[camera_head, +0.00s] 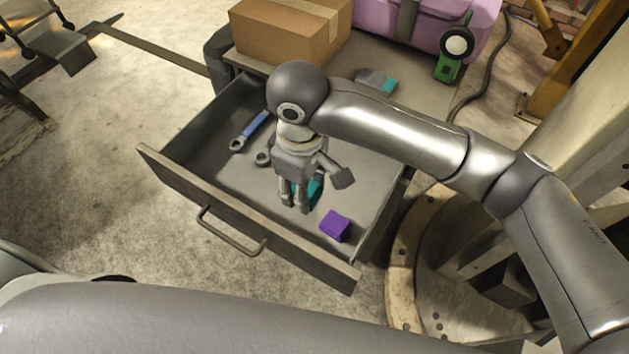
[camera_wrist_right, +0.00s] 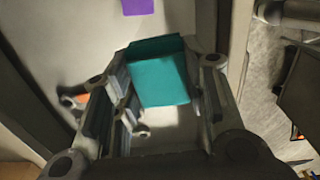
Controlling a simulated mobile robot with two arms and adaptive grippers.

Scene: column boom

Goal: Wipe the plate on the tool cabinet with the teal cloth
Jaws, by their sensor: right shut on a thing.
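My right gripper (camera_head: 294,205) points down into the open drawer of the tool cabinet (camera_head: 440,100). It is shut on the teal cloth (camera_head: 316,188), which is mostly hidden behind the fingers in the head view. In the right wrist view the cloth (camera_wrist_right: 160,80) shows as a teal block between the two fingers (camera_wrist_right: 163,105). A small flat grey piece with a teal end (camera_head: 368,78) lies on the cabinet top; I cannot tell whether it is the plate. My left gripper is not in view.
A purple cube (camera_head: 334,227) and a blue-handled wrench (camera_head: 250,131) lie in the drawer (camera_head: 220,209). A cardboard box (camera_head: 290,30), a pink case (camera_head: 425,22) and a green device with a round white face (camera_head: 447,68) stand at the back. My arm crosses over the cabinet top.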

